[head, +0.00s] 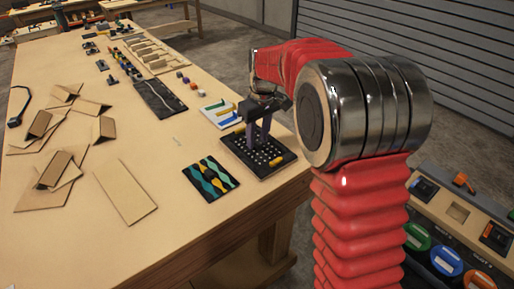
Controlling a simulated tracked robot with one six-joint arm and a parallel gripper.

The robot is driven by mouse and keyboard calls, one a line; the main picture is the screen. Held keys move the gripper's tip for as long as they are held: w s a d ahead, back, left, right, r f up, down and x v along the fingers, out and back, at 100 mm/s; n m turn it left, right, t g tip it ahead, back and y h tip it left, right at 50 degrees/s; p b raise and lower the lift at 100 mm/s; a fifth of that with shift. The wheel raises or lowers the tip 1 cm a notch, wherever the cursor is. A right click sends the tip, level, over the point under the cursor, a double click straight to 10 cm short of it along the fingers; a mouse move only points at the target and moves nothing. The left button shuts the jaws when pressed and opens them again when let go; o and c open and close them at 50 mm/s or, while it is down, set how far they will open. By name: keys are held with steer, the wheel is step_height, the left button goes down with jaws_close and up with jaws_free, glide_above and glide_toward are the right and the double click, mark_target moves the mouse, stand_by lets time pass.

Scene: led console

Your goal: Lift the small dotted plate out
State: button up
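A black plate with rows of white dots (262,158) lies on the wooden table near its right edge. Whether it sits inside a separate frame is too small to tell. Yellow pieces (276,162) lie on it, one near its right corner and one near its far edge. My gripper (258,143) points down over the far part of the plate, with its two dark fingers apart and nothing clearly seen between them. Whether the fingertips touch the plate I cannot tell. The fingers hide part of the dots behind them.
A black panel with teal and yellow wavy shapes (211,179) lies left of the dotted plate. A white card with coloured strips (220,113) lies beyond it. A flat wooden board (125,191) and folded cardboard pieces (60,170) lie left. The near table is clear.

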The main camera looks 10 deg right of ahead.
steer(key=shift+f, duration=0.5)
jaws_close()
stand_by(0.3)
